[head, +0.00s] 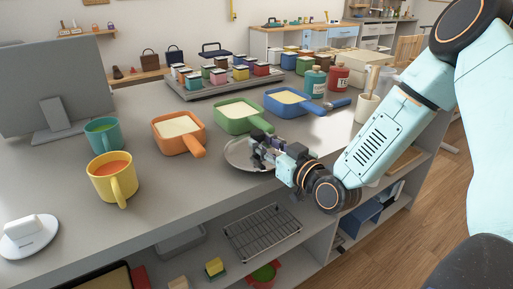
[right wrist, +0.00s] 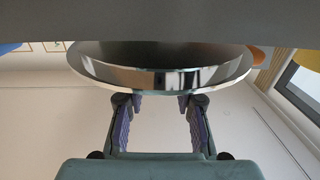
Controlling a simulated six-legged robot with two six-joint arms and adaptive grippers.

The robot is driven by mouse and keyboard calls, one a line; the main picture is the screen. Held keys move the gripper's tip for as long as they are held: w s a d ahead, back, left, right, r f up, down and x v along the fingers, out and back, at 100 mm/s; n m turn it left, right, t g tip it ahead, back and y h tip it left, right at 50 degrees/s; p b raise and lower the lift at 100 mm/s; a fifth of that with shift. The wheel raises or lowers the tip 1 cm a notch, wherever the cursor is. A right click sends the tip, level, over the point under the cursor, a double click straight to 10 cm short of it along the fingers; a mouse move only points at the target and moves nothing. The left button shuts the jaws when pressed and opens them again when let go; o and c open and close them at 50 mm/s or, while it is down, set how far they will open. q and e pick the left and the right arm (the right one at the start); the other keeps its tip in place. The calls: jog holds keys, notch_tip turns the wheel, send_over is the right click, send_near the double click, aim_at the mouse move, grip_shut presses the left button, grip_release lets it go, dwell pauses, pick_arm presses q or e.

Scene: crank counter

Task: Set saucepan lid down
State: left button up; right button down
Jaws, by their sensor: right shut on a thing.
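The saucepan lid is a shiny round metal disc (head: 238,155) at the counter's front edge, in front of the green saucepan (head: 238,117). My right gripper (head: 262,150) is shut on the lid from the right, its fingers partly covering it. In the right wrist view the lid (right wrist: 160,70) spans the picture just beyond the two fingertips (right wrist: 161,103), and the grip point itself is hard to see. The lid looks roughly level and close to the counter; I cannot tell whether it touches. My left gripper is not in view.
An orange saucepan (head: 178,132) stands left of the lid, a blue one (head: 288,101) behind right. Yellow (head: 113,177) and teal (head: 102,137) mugs stand farther left. A tray of several small jars (head: 225,82) is behind. A wire rack (head: 262,230) lies below.

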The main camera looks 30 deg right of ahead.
jog(key=shift+w+a, duration=0.1)
jog(key=shift+w, duration=0.2)
jog(key=w, duration=0.1)
jog(key=w+f+b, duration=0.1)
jog(key=shift+w+a, duration=0.1)
jog(key=shift+w, duration=0.3)
jog(key=shift+f+b, duration=0.3)
jog(key=shift+b, duration=0.1)
jog(key=shift+s+r, duration=0.1)
jog(key=shift+s, duration=0.05)
jog(key=c, duration=1.3)
grip_release()
jog(key=shift+f, duration=0.2)
jog(key=shift+s+r, duration=0.1)
jog(key=shift+r, duration=0.1)
